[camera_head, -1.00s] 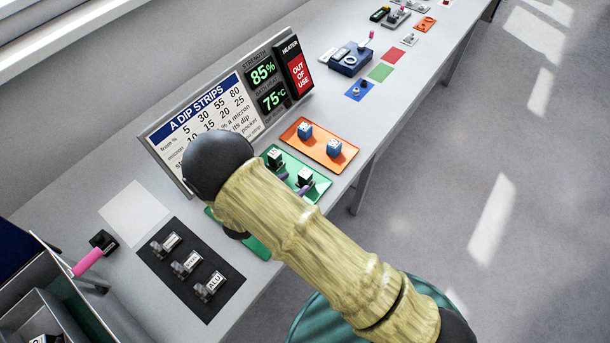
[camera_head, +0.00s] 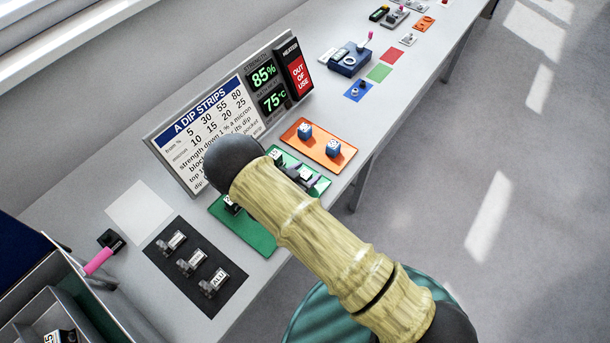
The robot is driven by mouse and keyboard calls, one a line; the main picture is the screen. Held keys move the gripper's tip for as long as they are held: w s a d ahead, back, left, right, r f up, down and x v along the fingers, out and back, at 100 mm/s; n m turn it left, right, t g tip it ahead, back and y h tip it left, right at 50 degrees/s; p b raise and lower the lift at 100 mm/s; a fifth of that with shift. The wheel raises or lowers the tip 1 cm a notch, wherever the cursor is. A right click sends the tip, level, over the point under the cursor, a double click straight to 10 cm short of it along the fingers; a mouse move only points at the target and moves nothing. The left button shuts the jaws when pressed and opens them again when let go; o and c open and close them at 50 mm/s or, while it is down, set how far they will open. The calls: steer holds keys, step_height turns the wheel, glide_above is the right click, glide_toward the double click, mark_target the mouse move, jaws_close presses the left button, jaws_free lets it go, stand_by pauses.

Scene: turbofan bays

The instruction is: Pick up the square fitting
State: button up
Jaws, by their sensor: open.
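I cannot tell for sure which piece is the square fitting. Three small metal fittings with pale labels stand in a row on a black mat (camera_head: 232,303) at the lower left: the upper one (camera_head: 172,243), the middle one (camera_head: 191,263) and the lower one (camera_head: 213,283), marked "ALU". My arm crosses the middle of the view, its dark rounded joint in front of the green mat (camera_head: 252,232). I cannot make out my gripper; my arm hides what lies behind it. Small grey shapes by the green tray (camera_head: 321,188) are too unclear to name.
An orange tray (camera_head: 318,142) holds two blue cubes. A dip-strip board (camera_head: 190,140) with displays stands behind. A pale square (camera_head: 139,211), a pink-handled device (camera_head: 100,261) and a grey bin (camera_head: 75,310) lie left. Blue, green and red mats are farther along the bench.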

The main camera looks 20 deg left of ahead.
mark_target(305, 173)
stand_by(0.5)
steer(key=c, duration=1.2)
steer(key=shift+r, duration=0.1)
step_height(305, 173, up, 10)
steer(key=b, duration=0.3)
